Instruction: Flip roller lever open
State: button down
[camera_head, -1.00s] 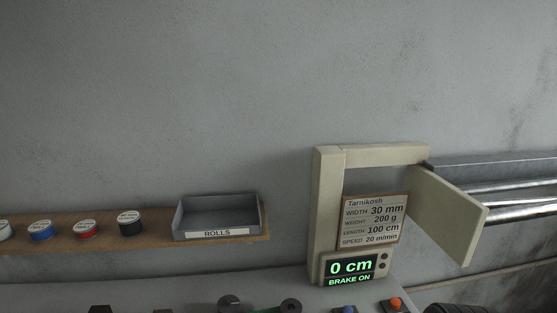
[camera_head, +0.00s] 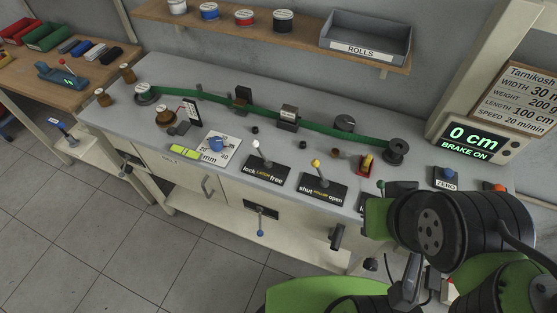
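The roller lever with a yellow knob (camera_head: 316,163) stands on a black plate (camera_head: 322,188) marked "shut", "roller" and "open", near the front edge of the grey bench. The knob leans toward the "shut" side, on the left. My green and black arm fills the lower right. The end of my gripper cannot be made out clearly, and nothing is seen touching the roller lever.
A green band (camera_head: 335,131) runs along the bench past small rollers and blocks. A display (camera_head: 471,140) reads "0 cm, BRAKE ON". A shelf above holds several spools and a grey ROLLS tray (camera_head: 371,48). Tiled floor lies open at the left.

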aim_at(315, 162)
jog(key=j+u, duration=0.1)
jog(key=u, duration=0.3)
jog(key=i+j+u, duration=0.1)
jog(key=u, duration=0.3)
jog(key=i+j+u, duration=0.1)
jog(key=u, duration=0.3)
jog(key=i+j+u, duration=0.35)
jog(key=i+u, duration=0.15)
jog(key=i+j+z, duration=0.1)
jog(key=z, duration=0.35)
jog(key=i+j+z, duration=0.2)
jog(key=z, duration=0.25)
